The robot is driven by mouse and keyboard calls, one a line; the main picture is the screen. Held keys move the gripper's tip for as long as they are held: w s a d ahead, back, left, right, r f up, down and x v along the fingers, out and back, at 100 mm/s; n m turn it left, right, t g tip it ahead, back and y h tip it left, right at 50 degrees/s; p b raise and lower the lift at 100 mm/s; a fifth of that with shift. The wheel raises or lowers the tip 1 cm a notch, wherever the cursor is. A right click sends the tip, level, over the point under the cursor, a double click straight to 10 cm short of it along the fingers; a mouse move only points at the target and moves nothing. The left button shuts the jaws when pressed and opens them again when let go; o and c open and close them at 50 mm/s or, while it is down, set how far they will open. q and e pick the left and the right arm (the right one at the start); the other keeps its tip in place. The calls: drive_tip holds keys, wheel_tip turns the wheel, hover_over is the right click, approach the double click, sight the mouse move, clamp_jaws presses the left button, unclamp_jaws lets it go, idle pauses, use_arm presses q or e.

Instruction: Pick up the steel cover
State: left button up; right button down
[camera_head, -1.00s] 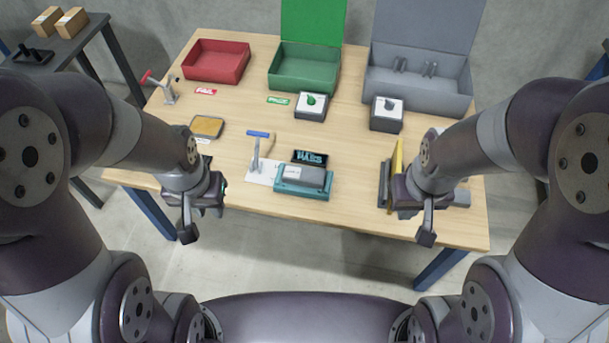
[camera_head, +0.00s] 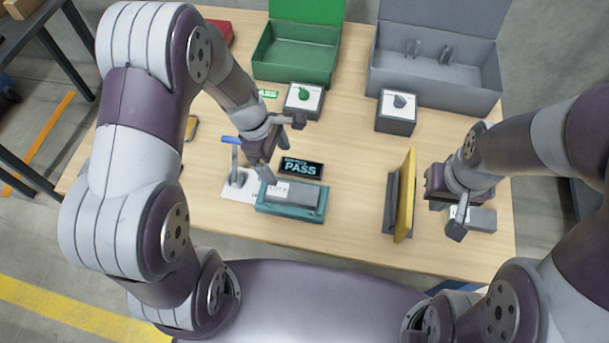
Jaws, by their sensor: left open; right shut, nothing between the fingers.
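A grey metal block with a white label (camera_head: 290,192), which looks like the steel cover, lies in a teal fixture (camera_head: 312,213) at the table's front middle. A similar grey labelled block (camera_head: 481,219) lies at the front right, partly hidden by my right gripper; I cannot tell which is the named cover. My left gripper (camera_head: 281,147) is open and empty above the table, just behind and left of the teal fixture. My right gripper (camera_head: 452,208) is shut and empty, beside the right block and right of a yellow panel (camera_head: 406,195).
A display reading PASS (camera_head: 301,168) stands behind the fixture. A blue-handled clamp (camera_head: 236,170) is at its left. Table between fixture and yellow panel is clear.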

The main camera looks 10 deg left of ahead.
use_arm(q)
drive_tip(key=s+f, duration=0.1)
drive_tip(key=s, duration=0.1)
drive_tip(key=b, duration=0.2)
hover_over(291, 191)
drive_tip(key=a, duration=0.2)
drive_tip(key=shift+n, duration=0.4)
drive_tip(key=x, duration=0.3)
drive_tip(key=a+x, duration=0.1)
drive_tip(key=x, duration=0.1)
drive_tip(key=shift+w+d+f, duration=0.1)
drive_tip(key=shift+f, duration=0.2)
drive_tip(key=shift+d+f, duration=0.1)
drive_tip(key=shift+f, duration=0.3)
drive_tip(key=b+x, duration=0.2)
drive_tip(key=x, duration=0.2)
drive_tip(key=shift+f, duration=0.15)
drive_tip(key=shift+d+f, duration=0.1)
drive_tip(key=shift+f, duration=0.15)
use_arm(e)
drive_tip(key=f, duration=0.1)
drive_tip(key=s+f, duration=0.1)
drive_tip(key=f, duration=0.1)
drive_tip(key=shift+s+a+f, duration=0.1)
drive_tip(key=shift+f, duration=0.1)
use_arm(q)
drive_tip(key=shift+c, duration=1.3)
drive_tip(key=shift+r, duration=0.1)
drive_tip(key=c, duration=1.3)
